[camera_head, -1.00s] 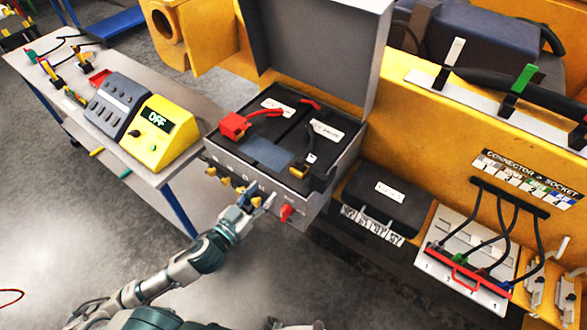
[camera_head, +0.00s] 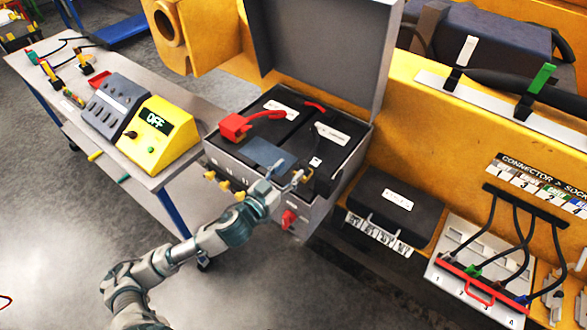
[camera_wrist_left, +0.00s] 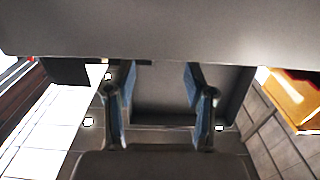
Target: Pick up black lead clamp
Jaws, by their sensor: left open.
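The open grey case (camera_head: 235,168) holds two dark batteries. A black lead runs over the right battery (camera_head: 345,150) to the dark clamp (camera_head: 321,180) near the case's front right. Brass-coloured metal shows beside this clamp, partly behind a fingertip. The red clamp (camera_head: 234,126) lies on the left battery. My left gripper (camera_head: 285,175) is open at the case's front edge, just left of the black clamp. I cannot tell whether it touches anything. In the left wrist view its two fingers (camera_wrist_left: 159,100) stand apart with nothing seen between them. My right gripper is not in view.
The raised lid (camera_head: 315,50) stands behind the case. Yellow knobs (camera_head: 225,186) and a red knob (camera_head: 289,219) stick out of its front. A table with a yellow meter (camera_head: 158,138) is left. A black case (camera_head: 392,205) and a connector panel (camera_head: 470,290) are right.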

